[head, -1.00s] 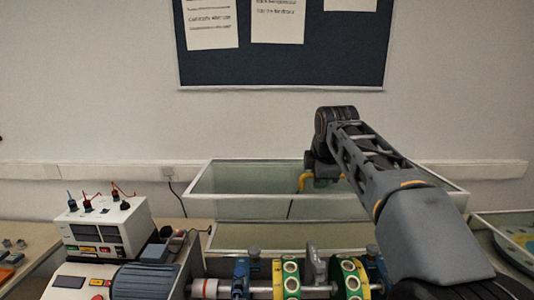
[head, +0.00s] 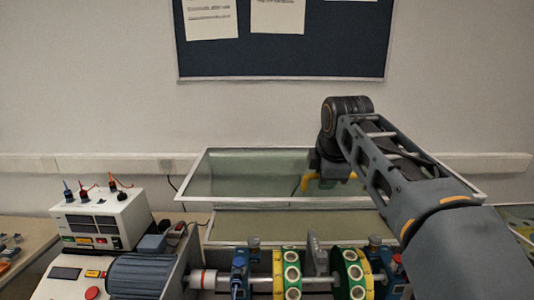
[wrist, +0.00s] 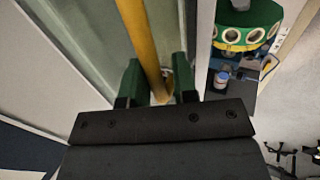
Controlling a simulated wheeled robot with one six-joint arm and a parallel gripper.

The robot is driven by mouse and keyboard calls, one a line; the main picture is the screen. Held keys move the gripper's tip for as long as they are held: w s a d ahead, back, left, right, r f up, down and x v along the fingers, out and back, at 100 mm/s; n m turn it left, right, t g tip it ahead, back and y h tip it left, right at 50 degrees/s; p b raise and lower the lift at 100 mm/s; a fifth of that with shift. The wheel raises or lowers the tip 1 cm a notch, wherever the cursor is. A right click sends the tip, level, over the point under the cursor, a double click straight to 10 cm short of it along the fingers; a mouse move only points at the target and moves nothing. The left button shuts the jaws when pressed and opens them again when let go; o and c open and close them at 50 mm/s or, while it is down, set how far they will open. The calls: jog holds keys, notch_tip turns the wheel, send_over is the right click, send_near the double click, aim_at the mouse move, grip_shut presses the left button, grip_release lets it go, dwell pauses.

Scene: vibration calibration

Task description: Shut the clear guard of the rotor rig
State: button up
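The clear guard (head: 245,175), a pale-framed transparent panel, stands open behind the rotor in the head view. Its exact tilt is hard to tell. The rotor rig has green-and-yellow discs (head: 291,272) on a shaft, uncovered. A yellow handle bar (head: 308,183) is on the guard, partly hidden by my arm. In the wrist view the yellow bar (wrist: 141,40) runs between the green fingers of my gripper (wrist: 160,85). The fingers stand apart around it, with a narrow gap showing at the right finger.
A grey motor (head: 150,275) and a white control box (head: 100,222) with coloured leads stand at the left. A blue bearing block (head: 240,268) sits beside the discs. A notice board (head: 285,45) hangs on the wall behind. My arm covers the right side.

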aim_at(326, 200)
jog(key=shift+s+f+b, duration=0.3)
jog(key=shift+s+b, duration=0.2)
jog(key=shift+s, duration=0.2)
jog(key=shift+s+f+b, duration=0.3)
jog(key=shift+s+b, duration=0.2)
jog(key=shift+s, duration=0.15)
jog(key=shift+s+f+b, duration=0.3)
jog(key=shift+s+b, duration=0.2)
jog(key=shift+s, duration=0.2)
jog(key=shift+s+f+b, duration=0.4)
jog(key=shift+s+b, duration=0.15)
jog(key=shift+s, duration=0.15)
jog(key=shift+s+f+b, duration=0.35)
jog(key=shift+s+b, duration=0.25)
jog(key=shift+s, duration=0.05)
jog(key=shift+s+f+b, duration=0.4)
jog(key=shift+s+b, duration=0.15)
jog(key=shift+s, duration=0.15)
